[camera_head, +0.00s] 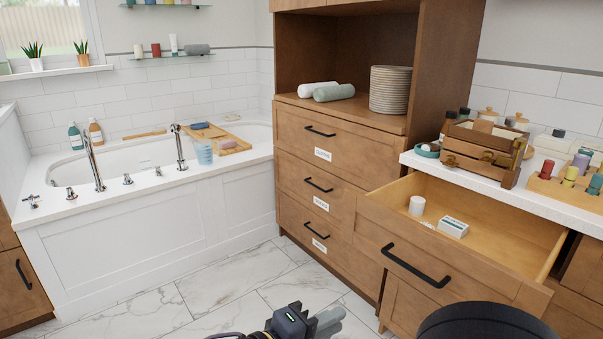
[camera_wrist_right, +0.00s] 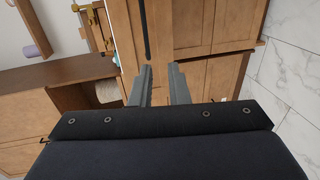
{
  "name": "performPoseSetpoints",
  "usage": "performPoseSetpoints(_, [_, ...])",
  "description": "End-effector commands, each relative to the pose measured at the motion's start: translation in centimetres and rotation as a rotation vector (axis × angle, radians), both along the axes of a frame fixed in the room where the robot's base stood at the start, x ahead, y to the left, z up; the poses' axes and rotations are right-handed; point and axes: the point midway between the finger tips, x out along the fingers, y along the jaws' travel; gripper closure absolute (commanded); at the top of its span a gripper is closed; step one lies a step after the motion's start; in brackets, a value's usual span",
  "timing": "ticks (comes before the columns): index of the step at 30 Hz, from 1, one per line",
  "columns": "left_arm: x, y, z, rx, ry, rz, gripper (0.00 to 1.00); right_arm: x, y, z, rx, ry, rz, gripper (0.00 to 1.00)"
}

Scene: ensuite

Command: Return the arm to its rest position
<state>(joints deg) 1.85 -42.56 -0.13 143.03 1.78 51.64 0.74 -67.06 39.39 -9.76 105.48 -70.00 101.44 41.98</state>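Wooden cabinet fronts show beyond the fingertips.
A drawer (camera_head: 455,279) stands open at right, holding a white cup (camera_head: 417,205) and a small white box (camera_head: 453,227). A wooden caddy (camera_head: 484,152) stands on the counter above. The bathtub (camera_head: 150,230) is at left. Marble floor (camera_head: 215,290) is clear between them.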

Motion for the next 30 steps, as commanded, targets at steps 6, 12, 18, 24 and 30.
performPoseSetpoints(6, [0.0,0.0,0.0,0.0,0.0,0.0,0.0,0.0,-3.3,-0.9,0.084,0.1,-0.062,0.85])
performPoseSetpoints(12, [0.0,0.0,0.0,0.0,0.0,0.0,0.0,-0.6,-6.8,-2.2,0.196,0.219,-0.131,0.85])
performPoseSetpoints(18, [0.0,0.0,0.0,0.0,0.0,0.0,0.0,-2.6,-11.5,-4.3,0.406,0.376,-0.219,0.85])
performPoseSetpoints(24, [0.0,0.0,0.0,0.0,0.0,0.0,0.0,-7.1,-16.0,-7.0,0.778,0.521,-0.315,0.85])
performPoseSetpoints(30, [0.0,0.0,0.0,0.0,0.0,0.0,0.0,-12.3,-17.1,-8.5,1.275,0.49,-0.343,0.85])
